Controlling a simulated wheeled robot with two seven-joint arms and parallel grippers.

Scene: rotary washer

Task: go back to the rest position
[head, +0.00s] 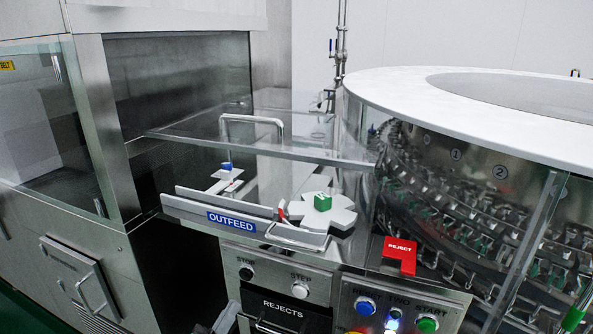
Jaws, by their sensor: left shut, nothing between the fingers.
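My left gripper (224,318) shows only as a small grey part at the bottom edge, in front of the machine's front panel. It is shut and holds nothing. Most of it and its arm are cut off by the frame. My right gripper is not in view. The rotary washer (470,195) fills the right side, with a white ring-shaped top and rows of metal holders behind clear panels.
The OUTFEED rail (232,222) sits under a clear cover (285,135) with a metal handle. Below are the STOP knob (246,273), STEP knob (299,289), REJECTS drawer (280,313), red REJECT block (399,255) and lit buttons (391,326). A steel cabinet (75,270) stands left.

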